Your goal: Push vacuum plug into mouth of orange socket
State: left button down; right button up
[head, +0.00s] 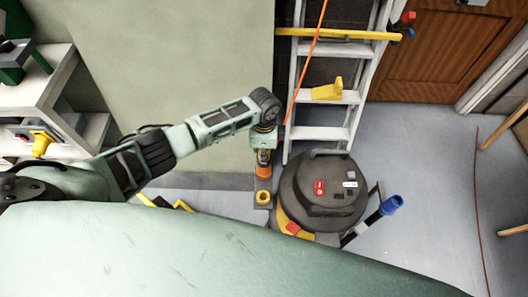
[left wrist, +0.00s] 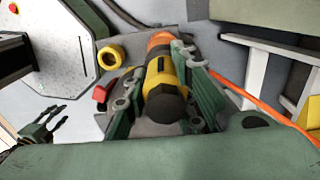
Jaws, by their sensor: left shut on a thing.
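My left gripper (head: 263,158) is above the floor beside the vacuum (head: 318,188). In the left wrist view its fingers (left wrist: 172,68) are shut around a yellow and black plug (left wrist: 163,80). An orange socket (head: 263,172) shows just past the fingertips and also in the left wrist view (left wrist: 160,39). It looks in line with the plug and against its far end; how deep the plug sits is hidden. My right gripper (left wrist: 62,114) shows small in the left wrist view, with its fingers apart and empty. It is not in the head view.
A yellow ring (head: 263,197) on a flat plate lies just below the orange socket, left of the vacuum. A white ladder (head: 327,110) stands behind, with an orange cord (head: 306,62) in front of it. The floor (head: 430,180) on the right is mostly clear.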

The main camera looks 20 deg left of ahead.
pick_arm(q)
jog(key=c, duration=1.4)
grip_release()
jog(key=r, duration=1.2)
jog(key=shift+w+a, duration=0.1)
jog(key=shift+w, duration=0.15)
